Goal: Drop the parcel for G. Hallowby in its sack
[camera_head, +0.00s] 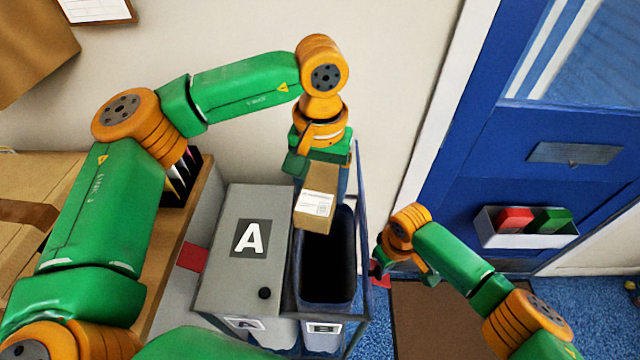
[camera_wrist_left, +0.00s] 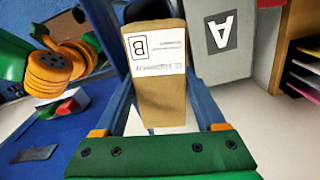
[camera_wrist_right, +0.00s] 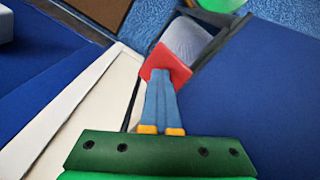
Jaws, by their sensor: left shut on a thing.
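My left gripper (camera_head: 318,165) is shut on a brown cardboard parcel (camera_head: 316,205). The parcel has a white label with a "B" and a name line that looks like "G. Hallowby", which also shows in the left wrist view (camera_wrist_left: 155,55). It hangs over the back left part of the open dark sack (camera_head: 327,262), whose front tag seems to read B. Beside it, sack A is covered by a grey lid (camera_head: 238,215) marked A. My right gripper (camera_head: 377,272) is at the right of the open sack, fingers together, at a red tab (camera_wrist_right: 168,65); I cannot tell whether it grips this.
A blue door (camera_head: 560,130) with a tray of red and green items stands at the right. A brown mat (camera_head: 430,320) lies on the blue carpet. A wooden bench (camera_head: 185,230) and cartons are at the left. The sack frame's posts border the opening.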

